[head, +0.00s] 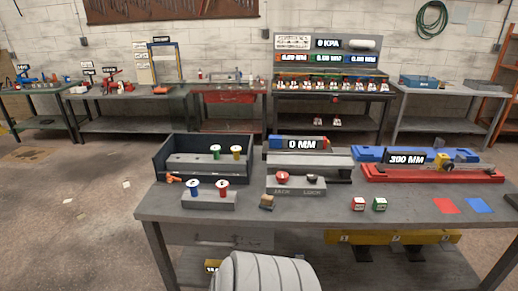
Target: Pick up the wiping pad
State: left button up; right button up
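No wiping pad can be made out for certain in the head view. A small tan and dark block (267,202) lies near the front edge of the bench (310,216), and it may be the pad; it is too small to tell. It stands apart from the things around it. Neither of my grippers is in view.
Left of the block, a grey stand (208,201) holds two spools. Behind it is a grey box marked JACK LOCK (296,189). To the right are a red cube (358,204), a green cube (380,204), and flat red (446,206) and blue (479,206) squares.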

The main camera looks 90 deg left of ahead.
aim_at(267, 203)
jog(key=u, duration=0.9)
jog(key=i, duration=0.8)
jog(key=u, duration=1)
jog(key=i, duration=0.2)
jog(key=u, duration=0.2)
